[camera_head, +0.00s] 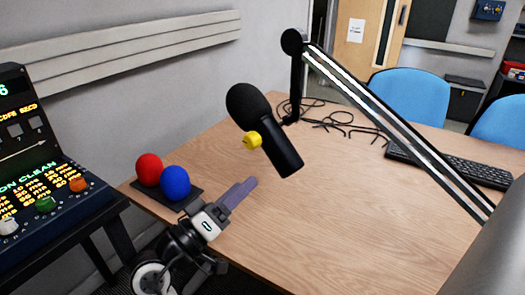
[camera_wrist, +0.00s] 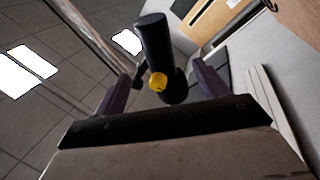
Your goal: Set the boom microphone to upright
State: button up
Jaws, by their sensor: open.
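The boom microphone (camera_head: 281,152) is black with a round foam head (camera_head: 247,104) at its upper left. Its body slants down to the right, so it is tilted, above the table. A yellow knob (camera_head: 251,140) sticks out of its near side. It hangs from a silver boom arm (camera_head: 395,125) with a dark end joint (camera_head: 292,42). My gripper (camera_head: 249,185) is below and left of the microphone in the head view, apart from it, open and empty. In the wrist view, the microphone (camera_wrist: 155,42) and yellow knob (camera_wrist: 157,82) appear between the spread purple fingers (camera_wrist: 160,86).
The wooden table (camera_head: 330,215) has clear room in front. Red (camera_head: 149,169) and blue (camera_head: 175,182) balls sit on a dark base at its left edge. Black cables (camera_head: 335,120) lie behind the microphone. A keyboard (camera_head: 455,167) and blue chairs (camera_head: 408,95) are at right. A control console (camera_head: 45,170) stands left.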

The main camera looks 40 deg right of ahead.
aim_at(289, 152)
jog(key=shift+g, duration=0.5)
jog(key=p+x, duration=0.1)
jog(key=x, duration=0.3)
jog(key=p+x, duration=0.1)
jog(key=x, duration=0.4)
jog(key=p+x, duration=0.1)
jog(key=x, duration=0.4)
jog(key=shift+s+d, duration=0.2)
jog(key=shift+s, duration=0.2)
jog(key=c, duration=1.4)
